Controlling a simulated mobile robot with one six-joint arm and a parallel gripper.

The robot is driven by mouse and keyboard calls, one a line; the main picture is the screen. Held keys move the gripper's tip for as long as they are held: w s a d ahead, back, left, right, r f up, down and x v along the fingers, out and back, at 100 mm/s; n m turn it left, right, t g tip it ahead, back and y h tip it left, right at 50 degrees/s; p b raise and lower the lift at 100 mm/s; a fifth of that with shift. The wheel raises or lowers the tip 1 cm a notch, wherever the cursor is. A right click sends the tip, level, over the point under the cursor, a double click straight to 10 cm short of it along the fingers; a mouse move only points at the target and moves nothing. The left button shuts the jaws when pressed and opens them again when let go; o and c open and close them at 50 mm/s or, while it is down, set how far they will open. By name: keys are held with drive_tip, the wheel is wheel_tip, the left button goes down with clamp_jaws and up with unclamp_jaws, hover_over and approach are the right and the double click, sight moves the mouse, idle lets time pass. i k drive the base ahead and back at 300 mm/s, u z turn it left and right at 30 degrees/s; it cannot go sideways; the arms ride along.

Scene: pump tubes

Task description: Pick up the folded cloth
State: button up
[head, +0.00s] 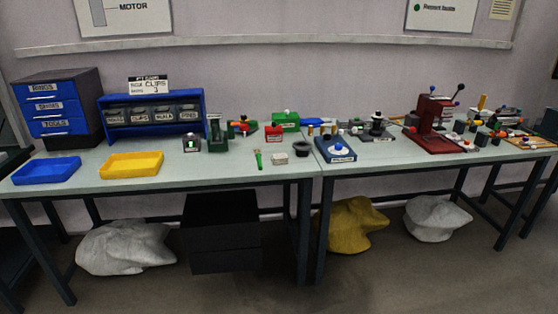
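A small pale, flat block (278,158) that looks like the folded cloth lies near the front edge of the workbench (215,170), a little left of the seam between the two bench tops. It is too small to make out its folds. A green-handled tool, perhaps a brush (258,159), lies just to its left, and a dark round dish (303,149) stands just to its right. My gripper is not in view.
A blue tray (47,170), a yellow tray (131,166) and a blue labelled box (335,149) stand on the bench. A red press (432,125) stands at the right. White and yellow sacks (350,225) lie under the bench. The bench between the yellow tray and green tool is mostly clear.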

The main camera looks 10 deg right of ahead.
sight(280, 159)
drive_tip(key=z, duration=0.05)
drive_tip(key=i, duration=1)
drive_tip(key=u, duration=0.05)
